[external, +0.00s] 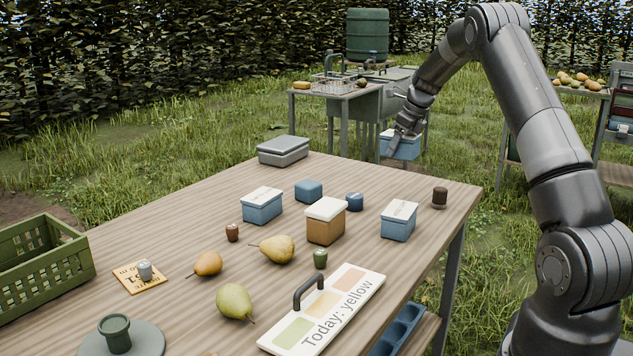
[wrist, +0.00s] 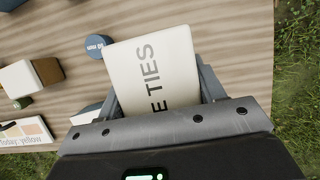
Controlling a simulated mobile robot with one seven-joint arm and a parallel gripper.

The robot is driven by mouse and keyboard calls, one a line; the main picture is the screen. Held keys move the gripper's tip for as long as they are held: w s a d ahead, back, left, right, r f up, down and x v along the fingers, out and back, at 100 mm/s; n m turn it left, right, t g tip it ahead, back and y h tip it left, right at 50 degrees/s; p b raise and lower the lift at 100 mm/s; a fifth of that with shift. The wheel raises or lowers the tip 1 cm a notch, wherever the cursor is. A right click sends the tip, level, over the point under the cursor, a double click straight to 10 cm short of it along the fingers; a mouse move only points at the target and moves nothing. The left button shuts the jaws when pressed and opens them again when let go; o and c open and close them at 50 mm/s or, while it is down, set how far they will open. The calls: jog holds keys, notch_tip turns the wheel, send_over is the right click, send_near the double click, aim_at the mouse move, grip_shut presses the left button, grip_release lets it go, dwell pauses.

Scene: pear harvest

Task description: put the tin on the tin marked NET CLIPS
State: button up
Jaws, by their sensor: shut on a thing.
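My gripper (external: 402,130) is shut on a blue tin (external: 401,149) with a pale lid and holds it up in the air, in the external view against the far side of the table. In the wrist view the lid of this held tin (wrist: 155,75) fills the middle and reads "E TIES", partly hidden by my gripper (wrist: 165,100). Two similar blue tins with white lids stand on the table, a left tin (external: 262,207) and a right tin (external: 398,222). Their lid lettering is too small to read, so I cannot tell which says NET CLIPS.
A brown tin (external: 325,228) with a white lid stands between them. A blue block (external: 309,190), a round blue tin (external: 354,201), a dark jar (external: 439,198) and a grey box (external: 283,151) are nearby. Pears and a "Today: yellow" board (external: 325,312) lie in front.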

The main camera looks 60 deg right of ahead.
jog(key=w+a+r, duration=0.2)
jog(key=w+a, duration=0.7)
jog(key=a, duration=0.1)
send_over(255, 193)
jog(key=s, duration=0.2)
jog(key=f, duration=0.2)
jog(key=d+f, duration=0.1)
jog(key=shift+f, duration=0.35)
jog(key=shift+w+a+f, duration=0.35)
jog(key=shift+f, duration=1.9)
jog(key=shift+f, duration=0.15)
jog(key=o, duration=1.1)
